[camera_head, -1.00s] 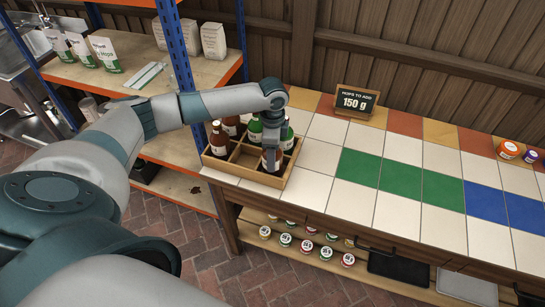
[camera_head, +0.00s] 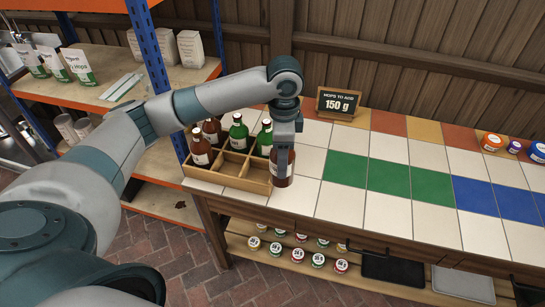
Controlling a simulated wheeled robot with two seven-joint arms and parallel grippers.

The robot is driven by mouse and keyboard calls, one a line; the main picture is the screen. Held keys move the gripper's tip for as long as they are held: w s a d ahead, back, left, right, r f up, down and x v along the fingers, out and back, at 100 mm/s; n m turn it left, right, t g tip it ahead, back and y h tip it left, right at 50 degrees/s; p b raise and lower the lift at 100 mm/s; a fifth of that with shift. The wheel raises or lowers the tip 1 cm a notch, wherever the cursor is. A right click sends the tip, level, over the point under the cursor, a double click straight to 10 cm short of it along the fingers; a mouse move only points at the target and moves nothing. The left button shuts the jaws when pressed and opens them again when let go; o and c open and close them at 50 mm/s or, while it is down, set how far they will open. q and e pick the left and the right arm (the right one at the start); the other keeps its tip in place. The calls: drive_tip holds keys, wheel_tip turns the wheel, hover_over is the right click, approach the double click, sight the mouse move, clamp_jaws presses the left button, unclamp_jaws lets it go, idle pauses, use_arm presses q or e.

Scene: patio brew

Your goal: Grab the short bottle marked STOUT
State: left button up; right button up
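A brown bottle (camera_head: 281,178) with a pale label is in my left gripper (camera_head: 283,163), whose fingers close on it from above and hide much of it. It is upright at the right end of the wooden crate (camera_head: 225,184); I cannot tell whether it touches the tiles. In the crate stand two brown bottles, one at the front left (camera_head: 200,148) and one behind it (camera_head: 212,132), and two green bottles, one (camera_head: 239,134) at the back middle and one (camera_head: 265,137) at the back right. I cannot read STOUT on any label. My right gripper is out of view.
A sign (camera_head: 338,103) reading 150 g stands at the back of the tiled counter (camera_head: 340,200). Small jars (camera_head: 491,143) stand at the far right. The green and blue tiles are clear. A blue shelf post (camera_head: 158,75) rises left of the crate.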

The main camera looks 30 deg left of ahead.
use_arm(q)
drive_tip(key=shift+s+d+r, duration=0.1)
drive_tip(key=shift+d+r, duration=0.2)
drive_tip(key=shift+d, duration=0.15)
idle(0.4)
